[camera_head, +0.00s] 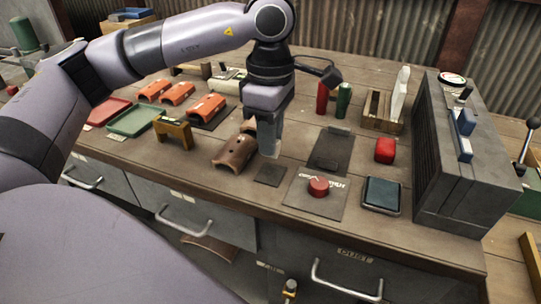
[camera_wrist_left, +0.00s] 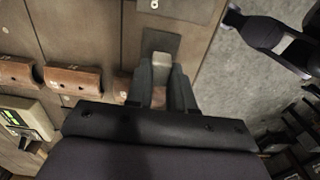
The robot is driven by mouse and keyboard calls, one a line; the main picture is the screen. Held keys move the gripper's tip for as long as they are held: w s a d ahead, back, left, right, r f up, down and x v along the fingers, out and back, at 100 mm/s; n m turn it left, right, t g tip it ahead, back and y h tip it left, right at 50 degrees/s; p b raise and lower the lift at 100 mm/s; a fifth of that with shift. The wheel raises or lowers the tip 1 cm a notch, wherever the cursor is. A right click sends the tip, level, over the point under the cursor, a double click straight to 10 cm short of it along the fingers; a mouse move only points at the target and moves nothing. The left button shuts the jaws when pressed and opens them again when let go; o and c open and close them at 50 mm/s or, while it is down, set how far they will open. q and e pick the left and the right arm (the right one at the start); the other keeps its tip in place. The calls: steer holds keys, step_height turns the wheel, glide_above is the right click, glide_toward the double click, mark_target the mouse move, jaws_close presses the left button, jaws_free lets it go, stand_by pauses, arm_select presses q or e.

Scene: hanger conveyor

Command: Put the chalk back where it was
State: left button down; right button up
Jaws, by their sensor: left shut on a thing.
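My left gripper (camera_head: 269,150) points down over the front of the workbench, between a brown curved piece and a dark slate plate. In the left wrist view its fingers (camera_wrist_left: 163,88) are closed around a small pale block (camera_wrist_left: 161,62), which looks like the chalk. The block's end sticks out past the fingertips. A dark square pad (camera_head: 270,174) lies on the bench just in front of the gripper; it also shows in the wrist view (camera_wrist_left: 160,40) beyond the block. I cannot tell whether the block touches the bench. My right gripper is not recognisable in either view.
The brown curved piece (camera_head: 233,153) is close on the left, with a small wooden stand (camera_head: 173,134) beyond it. A red knob (camera_head: 318,186) on a plate, a dark square device (camera_head: 381,195), a red block (camera_head: 385,150) and a large grey machine (camera_head: 440,165) stand to the right.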

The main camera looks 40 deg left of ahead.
arm_select(q)
steer(key=shift+f, duration=2.35)
steer(key=shift+f, duration=0.2)
steer(key=c, duration=1)
jaws_free()
steer(key=shift+r, duration=0.1)
steer(key=shift+r, duration=0.2)
step_height(320, 180, up, 12)
